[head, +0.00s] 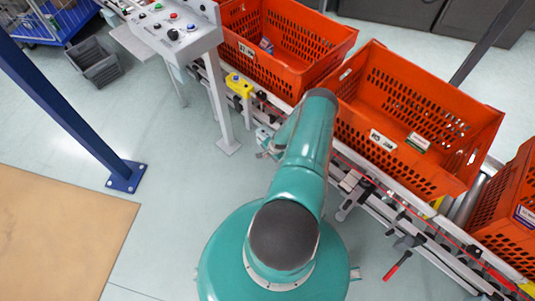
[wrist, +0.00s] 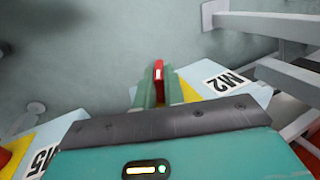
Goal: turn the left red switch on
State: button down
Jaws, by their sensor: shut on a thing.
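In the wrist view my gripper (wrist: 158,92) has its two teal fingers close together on a narrow red piece, the red switch handle (wrist: 158,70). The handle stands between the fingertips and shows a small pale mark. The rest of this switch is hidden by the fingers and gripper body, so I cannot tell its position. In the head view my arm covers most of the gripper and this switch. Another red-handled switch (head: 398,266) hangs at the conveyor's front side, to the right of my arm, apart from the gripper.
Orange totes (head: 345,38) stand on the conveyor (head: 375,180) running behind my arm. A control panel (head: 172,28) with buttons stands at upper left. A yellow fixture (head: 240,86) sits on the conveyor edge. A blue post (head: 65,95) rises at left. Floor is free between post and conveyor.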

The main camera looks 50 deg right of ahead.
jog(key=shift+a+t, duration=0.1)
jog(key=shift+t, duration=0.2)
jog(key=c, duration=1.5)
grip_release()
jog(key=shift+r, duration=0.1)
jog(key=shift+s+r, duration=0.15)
jog(key=shift+r, duration=0.15)
jog(key=v, duration=1.3)
